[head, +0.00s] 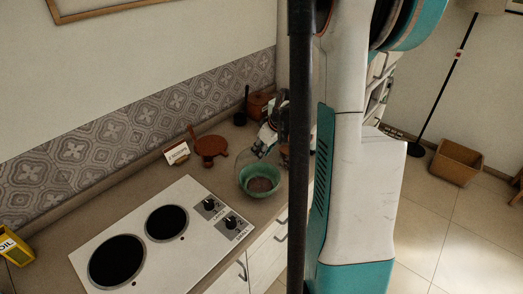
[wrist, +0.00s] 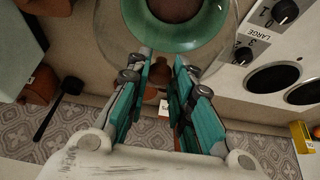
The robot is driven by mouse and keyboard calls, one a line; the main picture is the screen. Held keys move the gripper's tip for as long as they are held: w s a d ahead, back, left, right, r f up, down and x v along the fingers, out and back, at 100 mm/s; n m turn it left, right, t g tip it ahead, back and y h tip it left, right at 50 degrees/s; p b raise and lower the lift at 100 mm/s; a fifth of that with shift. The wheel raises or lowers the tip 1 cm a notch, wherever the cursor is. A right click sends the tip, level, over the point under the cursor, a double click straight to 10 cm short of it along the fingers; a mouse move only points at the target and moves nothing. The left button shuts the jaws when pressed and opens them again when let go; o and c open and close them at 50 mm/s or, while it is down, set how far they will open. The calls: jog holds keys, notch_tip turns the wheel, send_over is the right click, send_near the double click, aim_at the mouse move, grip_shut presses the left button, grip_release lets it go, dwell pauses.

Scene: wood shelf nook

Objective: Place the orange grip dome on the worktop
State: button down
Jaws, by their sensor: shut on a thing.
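The orange grip dome is a clear glass dome (wrist: 108,38) with an orange-brown knob (wrist: 161,75). My gripper (wrist: 162,60) is shut on the knob, which shows between its teal fingers. The clear dome overlaps the green bowl in the wrist view; I cannot tell whether it touches it. In the head view the dome is faint, and my gripper (head: 263,145) is just above the green bowl (head: 260,179), partly hidden by my arm. The worktop (head: 205,174) is the brown counter around the bowl and hob.
A white hob (head: 150,269) with two black plates and knobs fills the front left. A terracotta pan (head: 209,147) and a label card (head: 176,153) stand behind. A yellow oil box (head: 14,246) is at far left. A brown box (head: 258,106) stands at the back.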

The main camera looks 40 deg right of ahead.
jog(key=shift+f+b, duration=0.35)
jog(key=shift+f, duration=0.05)
jog(key=c, duration=1.4)
grip_release()
jog(key=shift+r, duration=0.15)
jog(key=shift+r+p, duration=0.25)
jog(key=shift+p, duration=0.1)
jog(key=p+v, duration=0.2)
jog(key=v, duration=1)
jog(key=shift+r+p, duration=0.25)
jog(key=shift+p, duration=0.05)
